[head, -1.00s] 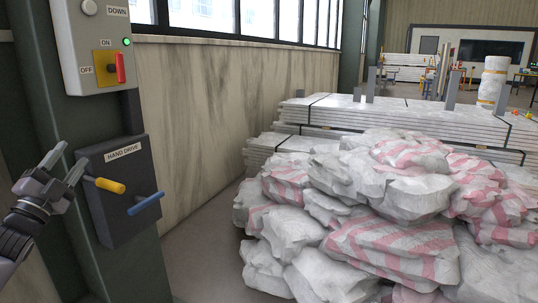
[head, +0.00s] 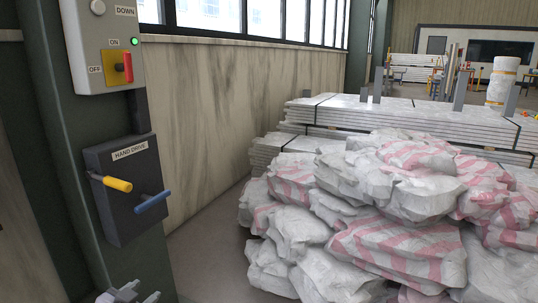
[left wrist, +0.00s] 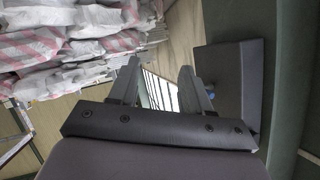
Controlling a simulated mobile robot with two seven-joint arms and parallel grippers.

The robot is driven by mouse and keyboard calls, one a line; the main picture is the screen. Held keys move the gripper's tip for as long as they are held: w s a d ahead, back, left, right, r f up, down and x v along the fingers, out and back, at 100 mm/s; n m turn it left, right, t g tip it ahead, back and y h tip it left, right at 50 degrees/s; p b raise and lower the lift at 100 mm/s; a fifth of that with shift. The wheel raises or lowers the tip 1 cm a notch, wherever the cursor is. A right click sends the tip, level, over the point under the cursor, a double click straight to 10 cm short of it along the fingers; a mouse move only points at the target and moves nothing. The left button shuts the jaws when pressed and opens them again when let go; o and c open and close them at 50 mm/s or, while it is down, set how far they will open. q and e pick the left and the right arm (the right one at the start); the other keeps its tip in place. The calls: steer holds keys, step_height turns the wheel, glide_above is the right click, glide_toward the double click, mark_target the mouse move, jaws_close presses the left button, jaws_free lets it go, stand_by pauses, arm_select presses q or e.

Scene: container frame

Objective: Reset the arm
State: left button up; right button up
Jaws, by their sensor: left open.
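My left gripper (head: 130,295) shows only at the bottom edge of the head view, low in front of the green column and below the hand drive box. In the left wrist view its two fingers (left wrist: 158,88) stand apart with nothing between them. The dark hand drive box (head: 122,190) has a yellow handle (head: 117,184) and a blue handle (head: 152,202); the gripper is apart from both. The box (left wrist: 228,85) also shows right of the fingers in the left wrist view. My right gripper is not in view.
A grey control box (head: 103,45) with a red switch (head: 127,67) and a lit green lamp sits above on the green column (head: 75,140). White and pink sacks (head: 395,250) pile up at right, before stacked panels (head: 400,115). Bare floor lies between column and sacks.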

arm_select(q)
steer(key=s+d+f+n+g+h, duration=0.15)
steer(key=s+d+h, duration=0.35)
steer(key=s+d, duration=1.6)
steer(key=s+a+r+y+p, duration=0.1)
steer(key=a+r+p, duration=0.2)
steer(key=p, duration=0.6)
steer(key=s+a+r+g+y+p, duration=0.1)
steer(key=a+r+p, duration=0.2)
steer(key=r+p, duration=0.3)
steer(key=s+a+r+n+y+p, duration=0.1)
steer(key=r+p, duration=0.4)
steer(key=p, duration=0.8)
steer(key=shift+s+a+r, duration=0.35)
steer(key=shift+s+a, duration=0.1)
steer(key=shift+a, duration=0.8)
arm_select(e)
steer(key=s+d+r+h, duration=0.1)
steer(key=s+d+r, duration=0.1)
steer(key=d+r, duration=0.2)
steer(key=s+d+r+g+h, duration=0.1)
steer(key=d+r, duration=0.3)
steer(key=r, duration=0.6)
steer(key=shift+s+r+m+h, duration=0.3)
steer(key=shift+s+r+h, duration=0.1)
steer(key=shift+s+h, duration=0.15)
